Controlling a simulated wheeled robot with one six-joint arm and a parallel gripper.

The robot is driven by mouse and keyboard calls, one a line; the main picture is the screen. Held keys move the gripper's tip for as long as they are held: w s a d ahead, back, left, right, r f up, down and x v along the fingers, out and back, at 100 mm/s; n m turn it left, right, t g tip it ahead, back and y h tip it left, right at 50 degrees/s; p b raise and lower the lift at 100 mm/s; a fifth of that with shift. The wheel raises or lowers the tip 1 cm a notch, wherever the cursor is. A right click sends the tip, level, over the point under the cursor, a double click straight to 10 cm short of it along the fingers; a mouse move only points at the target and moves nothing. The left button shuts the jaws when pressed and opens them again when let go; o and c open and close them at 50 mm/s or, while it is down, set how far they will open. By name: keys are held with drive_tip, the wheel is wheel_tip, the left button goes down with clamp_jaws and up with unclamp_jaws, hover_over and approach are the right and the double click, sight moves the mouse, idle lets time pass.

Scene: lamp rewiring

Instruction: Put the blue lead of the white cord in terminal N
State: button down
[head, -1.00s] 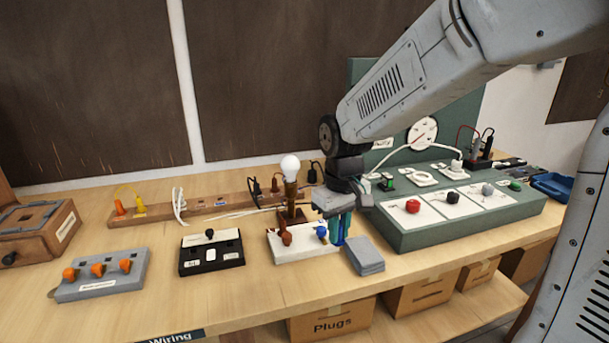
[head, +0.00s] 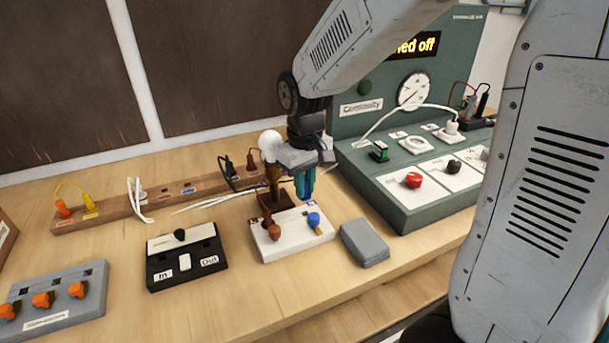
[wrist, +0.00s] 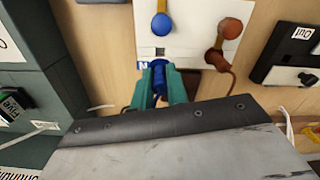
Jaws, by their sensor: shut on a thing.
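The white terminal block (head: 290,250) sits on the bench with a blue knob (head: 314,220) and an orange-brown knob (head: 274,232). In the wrist view, the blue knob (wrist: 161,25) stands beyond a small dark square opening and a blue N label (wrist: 143,66). My gripper (wrist: 161,82) has its green fingers shut on the blue lead (wrist: 158,75), right at the block's N-side edge. Whether the lead's tip is inside the opening I cannot tell. A brown lead (wrist: 229,72) runs to the brown side. In the head view my gripper (head: 304,192) is behind the block's right part.
A lamp bulb (head: 270,141) stands just left of my gripper. A grey block (head: 365,243) lies right of the terminal block, a black In/Out box (head: 186,258) left. The green test panel (head: 400,210) rises at right. White cord (head: 215,200) lies behind.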

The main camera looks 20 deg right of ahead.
drive_tip(key=shift+f, duration=1.9)
drive_tip(key=shift+s+f, duration=0.15)
drive_tip(key=shift+f, duration=0.4)
idle(0.4)
drive_tip(key=c, duration=1.3)
unclamp_jaws()
wheel_tip(320, 180, up, 8)
drive_tip(key=shift+f, duration=0.1)
drive_tip(key=s, duration=0.1)
drive_tip(key=s+g, duration=0.1)
drive_tip(key=s, duration=0.1)
drive_tip(key=shift+s+d+f+m, duration=0.1)
drive_tip(key=shift+s+d+m, duration=0.1)
drive_tip(key=shift+s+m, duration=0.15)
drive_tip(key=shift+s+d+r+m+t, duration=0.45)
drive_tip(key=shift+s+r, duration=0.85)
drive_tip(key=shift+s, duration=1.75)
drive_tip(key=shift+s+d+r+m+t, duration=0.45)
drive_tip(key=shift+s+r, duration=0.9)
drive_tip(key=shift+s, duration=1.65)
drive_tip(key=shift+s+d+r+m+t, duration=0.4)
drive_tip(key=shift+s+r, duration=0.9)
drive_tip(key=shift+s, duration=1.75)
